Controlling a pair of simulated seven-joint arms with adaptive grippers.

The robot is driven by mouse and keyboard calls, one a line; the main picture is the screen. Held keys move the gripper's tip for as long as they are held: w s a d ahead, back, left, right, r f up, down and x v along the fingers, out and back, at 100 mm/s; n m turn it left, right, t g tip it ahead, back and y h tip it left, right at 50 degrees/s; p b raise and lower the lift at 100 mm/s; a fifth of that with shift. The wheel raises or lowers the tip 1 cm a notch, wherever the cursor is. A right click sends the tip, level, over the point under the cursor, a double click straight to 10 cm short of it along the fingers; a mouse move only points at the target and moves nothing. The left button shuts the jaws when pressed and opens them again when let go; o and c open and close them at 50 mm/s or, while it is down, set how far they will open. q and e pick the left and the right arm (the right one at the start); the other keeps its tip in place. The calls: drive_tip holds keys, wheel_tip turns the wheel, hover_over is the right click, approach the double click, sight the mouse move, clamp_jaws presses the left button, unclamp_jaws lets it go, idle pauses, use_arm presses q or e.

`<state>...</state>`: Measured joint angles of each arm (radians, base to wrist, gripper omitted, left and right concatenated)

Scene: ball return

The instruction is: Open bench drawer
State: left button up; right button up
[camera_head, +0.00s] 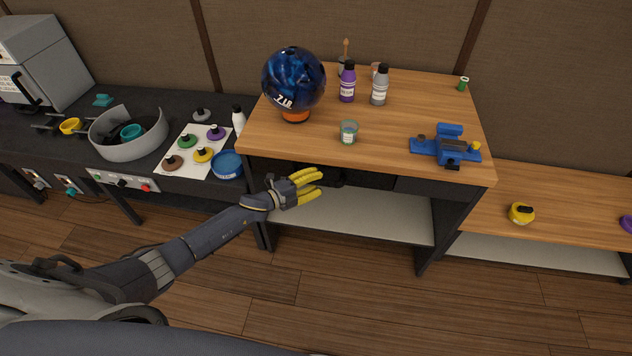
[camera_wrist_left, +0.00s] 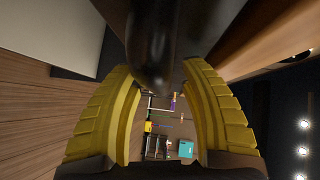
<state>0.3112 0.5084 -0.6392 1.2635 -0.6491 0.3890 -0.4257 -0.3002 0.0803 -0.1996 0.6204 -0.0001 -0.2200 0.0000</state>
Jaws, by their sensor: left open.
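The bench (camera_head: 400,140) has a wooden top, dark legs and a pale lower shelf. Under its front edge runs a dark front (camera_head: 420,187); the drawer's outline is hard to make out in the shadow. My left gripper (camera_head: 312,183) is at this front, just below the top's edge, with its yellow fingers open and spread. In the left wrist view a dark rounded bar (camera_wrist_left: 152,55), which looks like the drawer handle, reaches between the open fingers (camera_wrist_left: 158,80). I cannot tell whether they touch it. My right gripper is out of view.
A blue bowling ball (camera_head: 293,77) sits on an orange ring on the bench. Bottles, a glass jar (camera_head: 348,132) and a blue vise (camera_head: 446,146) stand there too. A dark counter with a grey pot (camera_head: 105,146) is at left. The floor in front is clear.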

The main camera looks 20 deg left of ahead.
use_arm(q)
drive_tip(key=shift+w, duration=0.1)
clamp_jaws()
idle(0.4)
